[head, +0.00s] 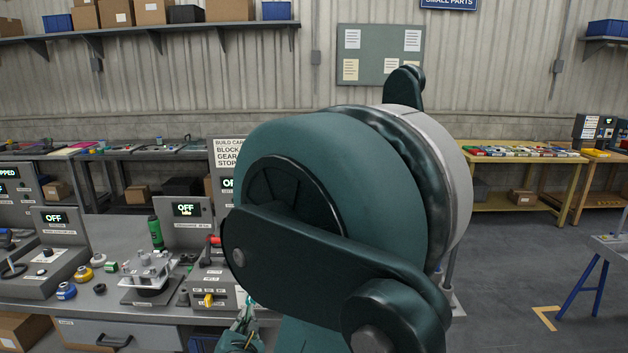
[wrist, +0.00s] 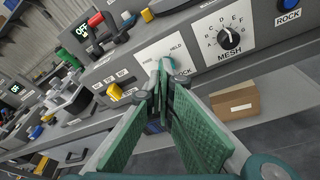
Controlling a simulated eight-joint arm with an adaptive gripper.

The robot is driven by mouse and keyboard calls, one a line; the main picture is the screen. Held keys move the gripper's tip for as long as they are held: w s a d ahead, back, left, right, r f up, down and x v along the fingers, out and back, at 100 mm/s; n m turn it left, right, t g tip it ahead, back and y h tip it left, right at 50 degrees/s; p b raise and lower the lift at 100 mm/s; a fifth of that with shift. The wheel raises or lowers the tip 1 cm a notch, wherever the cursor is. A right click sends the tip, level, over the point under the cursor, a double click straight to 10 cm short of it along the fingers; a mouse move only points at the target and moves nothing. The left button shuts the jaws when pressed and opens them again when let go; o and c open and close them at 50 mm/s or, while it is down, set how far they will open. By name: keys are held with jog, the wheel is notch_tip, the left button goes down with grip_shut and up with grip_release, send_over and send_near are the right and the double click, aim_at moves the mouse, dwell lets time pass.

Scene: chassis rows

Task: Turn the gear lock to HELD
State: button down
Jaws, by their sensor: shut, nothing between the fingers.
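The gear lock's white plate (wrist: 188,42) is on the sloped grey panel at the upper middle of the wrist view. It carries the word HELD at its upper right, a smaller label at its left that I cannot read surely, and LOCK below. My gripper (wrist: 166,68) is shut and empty, with its green fingertips directly in front of the plate. In the head view my gripper (head: 249,304) is at the bench's front edge, partly behind my arm.
A black MESH dial (wrist: 231,37) is right of the plate, and a ROCK label is farther right. A yellow lever (wrist: 114,92) and a red handle (wrist: 95,19) are to the left. A cardboard box (wrist: 236,101) lies below the panel. My arm blocks much of the head view.

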jog(key=shift+w, duration=0.15)
jog(key=w, duration=0.6)
jog(key=shift+w, duration=0.35)
dwell(0.4)
dwell(0.3)
jog(key=shift+d+f+b, duration=0.3)
jog(key=shift+d+b, duration=0.45)
jog(key=shift+d, duration=0.05)
dwell(0.6)
jog(key=shift+d+f, duration=0.25)
jog(key=shift+d, duration=0.05)
jog(key=shift+d+r, duration=0.2)
jog(key=shift+r, duration=0.05)
dwell(0.3)
jog(key=shift+s, duration=0.1)
dwell(0.4)
